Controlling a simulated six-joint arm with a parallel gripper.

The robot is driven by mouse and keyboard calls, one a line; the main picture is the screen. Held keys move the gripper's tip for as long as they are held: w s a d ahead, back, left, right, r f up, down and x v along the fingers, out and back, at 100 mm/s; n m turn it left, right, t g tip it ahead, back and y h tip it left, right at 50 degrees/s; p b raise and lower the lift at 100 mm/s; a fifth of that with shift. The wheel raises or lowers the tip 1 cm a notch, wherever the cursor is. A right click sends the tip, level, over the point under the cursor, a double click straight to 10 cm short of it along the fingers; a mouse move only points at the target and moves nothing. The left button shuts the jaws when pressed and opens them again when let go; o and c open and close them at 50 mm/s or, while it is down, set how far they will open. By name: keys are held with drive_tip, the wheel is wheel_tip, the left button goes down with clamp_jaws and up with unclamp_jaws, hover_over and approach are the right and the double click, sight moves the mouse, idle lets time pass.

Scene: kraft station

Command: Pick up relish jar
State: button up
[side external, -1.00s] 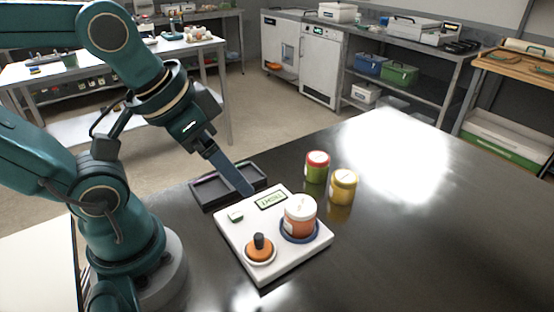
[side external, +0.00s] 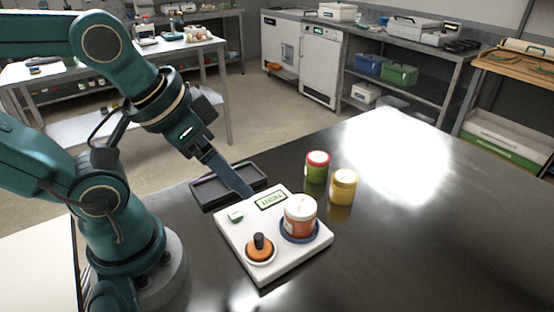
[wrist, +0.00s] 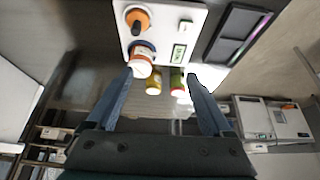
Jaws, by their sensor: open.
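The relish jar, which I take to be the green one with a red lid (side external: 317,168), stands upright on the dark table behind the white device. In the wrist view the green jar (wrist: 177,83) shows between my fingers but farther out. A yellow jar (side external: 342,187) stands close to its right; in the wrist view it is to the left (wrist: 154,84). My gripper (side external: 248,193) hangs over the device's back left edge, left of the green jar and apart from it. In the wrist view its two fingers (wrist: 160,75) are spread with nothing held.
The white device (side external: 242,250) carries an orange-red jar (side external: 301,213) on a blue ring, an orange knob (side external: 260,251) and a small display (side external: 271,200). A dark tray (side external: 215,191) lies behind it. The table right of the jars is clear.

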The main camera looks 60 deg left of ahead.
drive_tip(key=shift+o, duration=1.2)
drive_tip(key=g, duration=0.4)
approach(301, 204)
drive_tip(key=shift+w+a+f+n, duration=0.25)
drive_tip(key=shift+a+f+n, duration=0.15)
drive_tip(key=shift+a+f, duration=0.25)
drive_tip(key=shift+g, duration=0.6)
drive_tip(key=f, duration=0.2)
drive_tip(key=w+d+f, duration=0.1)
drive_tip(key=f, duration=0.1)
drive_tip(key=shift+w+d, duration=0.1)
drive_tip(key=shift+f, duration=0.65)
drive_tip(key=shift+d+f, duration=0.1)
drive_tip(key=shift+f, duration=2.25)
